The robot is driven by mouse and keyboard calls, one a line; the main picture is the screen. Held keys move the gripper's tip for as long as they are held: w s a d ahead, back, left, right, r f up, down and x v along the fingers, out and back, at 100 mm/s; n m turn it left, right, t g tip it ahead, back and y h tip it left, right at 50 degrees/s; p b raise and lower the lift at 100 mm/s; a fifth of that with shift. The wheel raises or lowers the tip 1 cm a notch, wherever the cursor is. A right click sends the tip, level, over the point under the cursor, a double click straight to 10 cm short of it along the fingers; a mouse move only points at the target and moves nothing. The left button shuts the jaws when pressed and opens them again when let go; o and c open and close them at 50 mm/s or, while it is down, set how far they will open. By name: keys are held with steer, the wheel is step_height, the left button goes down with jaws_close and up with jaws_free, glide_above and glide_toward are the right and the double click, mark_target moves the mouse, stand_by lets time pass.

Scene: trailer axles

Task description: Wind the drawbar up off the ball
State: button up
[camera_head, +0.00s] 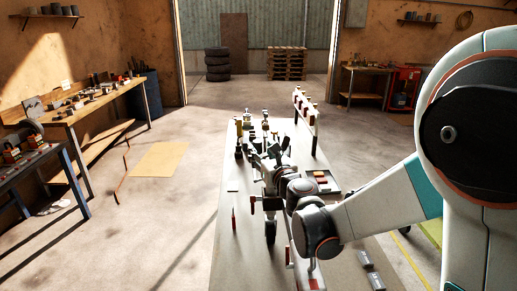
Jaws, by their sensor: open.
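My gripper (268,152) is small and dark in the head view, over the middle of the long grey bench (238,255). Its fingers look apart, with nothing clearly held between them. Below and in front of it is a metal assembly with a dark small wheel (270,231) at its lower end, apparently the drawbar's jockey wheel. A red-tipped piece (252,206) sticks out to the left of this assembly. The drawbar and the ball cannot be told apart at this size; my gripper and arm hide part of that area.
Brass-coloured and dark parts (240,128) stand behind my gripper. A white rack with red-brown pegs (305,108) stands at the bench's far right. A dark tray (325,183) lies right of my gripper. Grey blocks (374,280) lie near the front right. The bench's left front is mostly clear.

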steer(key=v, duration=0.8)
